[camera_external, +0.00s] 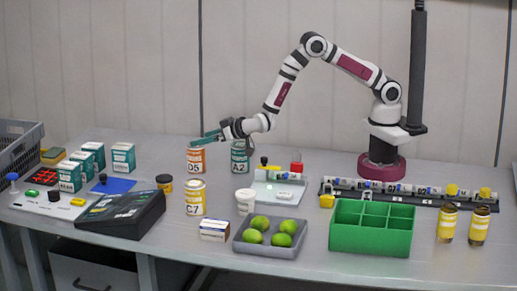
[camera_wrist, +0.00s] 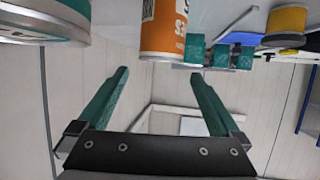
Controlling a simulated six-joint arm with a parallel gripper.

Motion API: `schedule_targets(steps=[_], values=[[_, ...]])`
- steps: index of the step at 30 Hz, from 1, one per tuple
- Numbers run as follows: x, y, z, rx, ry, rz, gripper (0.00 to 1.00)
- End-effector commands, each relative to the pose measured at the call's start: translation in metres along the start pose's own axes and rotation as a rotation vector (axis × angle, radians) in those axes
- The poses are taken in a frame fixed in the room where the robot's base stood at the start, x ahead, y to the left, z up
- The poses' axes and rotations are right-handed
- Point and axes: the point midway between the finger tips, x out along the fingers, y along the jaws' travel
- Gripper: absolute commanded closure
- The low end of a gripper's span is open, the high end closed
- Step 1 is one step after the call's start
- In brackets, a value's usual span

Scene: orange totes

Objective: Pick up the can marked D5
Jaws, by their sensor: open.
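The can marked D5 (camera_external: 196,161) is orange and white and stands upright on the table in the external view. In the wrist view the D5 can (camera_wrist: 163,32) shows upside down at the top middle, beyond the fingertips. My gripper (camera_external: 206,136) is above the table at the top of the D5 can, its fingers pointing left. In the wrist view my gripper (camera_wrist: 158,75) has two green fingers spread wide with nothing between them. The teal can marked A2 (camera_external: 240,157) stands just right of D5, and the yellow can marked C7 (camera_external: 195,198) stands in front.
Several teal boxes (camera_external: 122,157) and a blue mat (camera_external: 112,186) lie to the left. A black device (camera_external: 120,214) sits at the front left. A grey tray of limes (camera_external: 268,250) and a green divided bin (camera_external: 371,248) stand at the front right.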

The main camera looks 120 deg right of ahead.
Motion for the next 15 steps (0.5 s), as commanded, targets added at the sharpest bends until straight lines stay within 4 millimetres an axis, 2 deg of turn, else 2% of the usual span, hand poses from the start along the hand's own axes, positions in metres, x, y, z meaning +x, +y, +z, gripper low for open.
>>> schedule_targets(steps=[1,3,8,12,15], values=[[0.005,0.0,0.01,-0.002,-0.002,0.0,0.0],[0.013,0.0,0.014,0.001,0.0,0.001,0.0],[0.039,0.0,0.014,0.003,0.001,0.001,0.0],[0.068,0.0,0.014,0.003,0.0,0.0,0.0],[0.079,0.0,0.013,0.002,0.0,-0.001,0.0]])
